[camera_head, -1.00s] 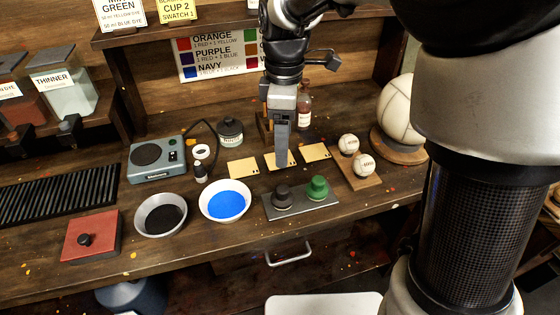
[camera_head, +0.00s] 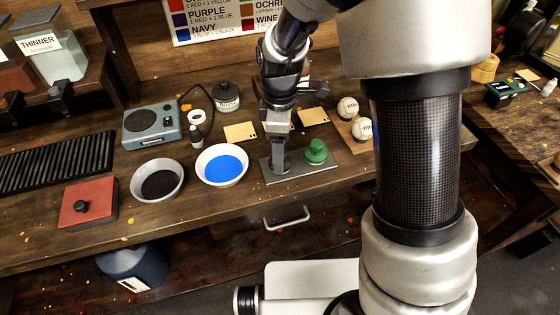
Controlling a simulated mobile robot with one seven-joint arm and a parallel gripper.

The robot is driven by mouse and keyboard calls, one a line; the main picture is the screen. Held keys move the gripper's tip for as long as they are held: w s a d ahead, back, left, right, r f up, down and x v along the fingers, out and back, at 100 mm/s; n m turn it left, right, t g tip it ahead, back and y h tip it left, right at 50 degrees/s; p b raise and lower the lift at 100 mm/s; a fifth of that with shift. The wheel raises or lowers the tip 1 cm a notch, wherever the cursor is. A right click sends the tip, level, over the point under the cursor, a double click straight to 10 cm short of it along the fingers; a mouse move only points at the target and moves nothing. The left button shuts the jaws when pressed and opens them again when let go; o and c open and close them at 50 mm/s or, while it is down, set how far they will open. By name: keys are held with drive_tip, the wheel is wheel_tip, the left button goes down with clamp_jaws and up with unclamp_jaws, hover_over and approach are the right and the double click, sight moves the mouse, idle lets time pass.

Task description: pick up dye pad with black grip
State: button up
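My gripper (camera_head: 280,158) points down over the left part of a grey metal tray (camera_head: 302,173) on the workbench. It covers the spot where a dark-gripped pad stood in the earlier view, so that pad is hidden or nearly hidden behind the fingers. I cannot tell whether the fingers are open or shut, or whether they touch the pad. A pad with a green grip (camera_head: 316,151) stands upright on the right part of the same tray, just right of my gripper.
A white bowl of blue dye (camera_head: 222,166) sits left of the tray, with a bowl of black dye (camera_head: 158,181) further left. A red box with a black knob (camera_head: 88,203) lies at far left. Pale swatches (camera_head: 240,132) and baseballs (camera_head: 347,107) are behind.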

wheel_tip(320, 180, down, 2)
drive_tip(key=shift+c, duration=0.2)
drive_tip(key=c, duration=1.2)
drive_tip(key=shift+r, duration=0.1)
wheel_tip(320, 180, up, 10)
drive_tip(key=shift+f+p, duration=0.1)
drive_tip(key=shift+p, duration=0.4)
